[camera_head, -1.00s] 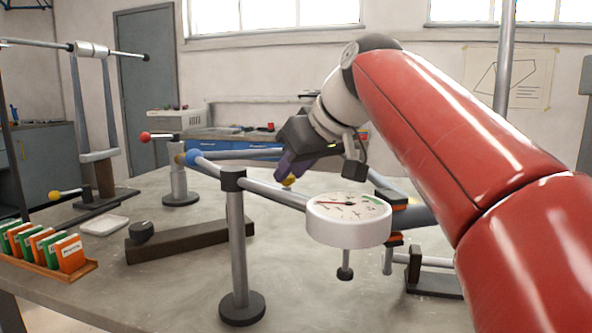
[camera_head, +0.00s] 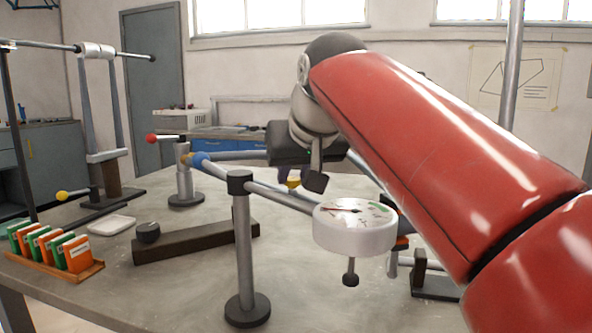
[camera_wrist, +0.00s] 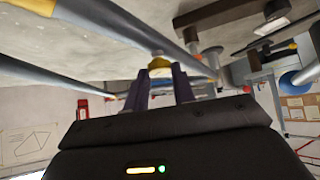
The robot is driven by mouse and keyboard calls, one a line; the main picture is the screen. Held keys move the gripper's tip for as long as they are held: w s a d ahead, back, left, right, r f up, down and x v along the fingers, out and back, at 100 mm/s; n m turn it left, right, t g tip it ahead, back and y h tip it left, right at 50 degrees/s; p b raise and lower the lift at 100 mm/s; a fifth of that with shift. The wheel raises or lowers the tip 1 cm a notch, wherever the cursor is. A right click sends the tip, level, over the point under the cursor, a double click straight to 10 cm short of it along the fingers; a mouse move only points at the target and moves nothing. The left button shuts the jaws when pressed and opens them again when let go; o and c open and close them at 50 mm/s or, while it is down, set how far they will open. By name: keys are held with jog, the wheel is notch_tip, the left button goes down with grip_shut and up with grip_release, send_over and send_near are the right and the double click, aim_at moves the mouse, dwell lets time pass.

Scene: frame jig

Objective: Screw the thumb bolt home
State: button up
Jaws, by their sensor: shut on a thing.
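The thumb bolt shows in the wrist view as a yellow head (camera_wrist: 160,66) between the two dark purple fingers of my gripper (camera_wrist: 160,76). My gripper is shut on it. In the head view the yellow head (camera_head: 293,183) sits at the frame's tube, just under my gripper (camera_head: 292,173), whose fingers are partly hidden by the wrist. A pale piece shows beside the head in the wrist view. The bolt's shank is hidden, so I cannot tell how deep it sits.
A round dial gauge (camera_head: 354,228) stands in front of the frame tube (camera_head: 280,195). A dark bar (camera_head: 195,241) and a rack of coloured cards (camera_head: 60,262) lie left.

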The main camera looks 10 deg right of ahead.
jog(key=o, duration=1)
jog(key=v, duration=0.7)
jog(key=shift+s+r+p, duration=0.3)
jog(key=shift+p, duration=0.15)
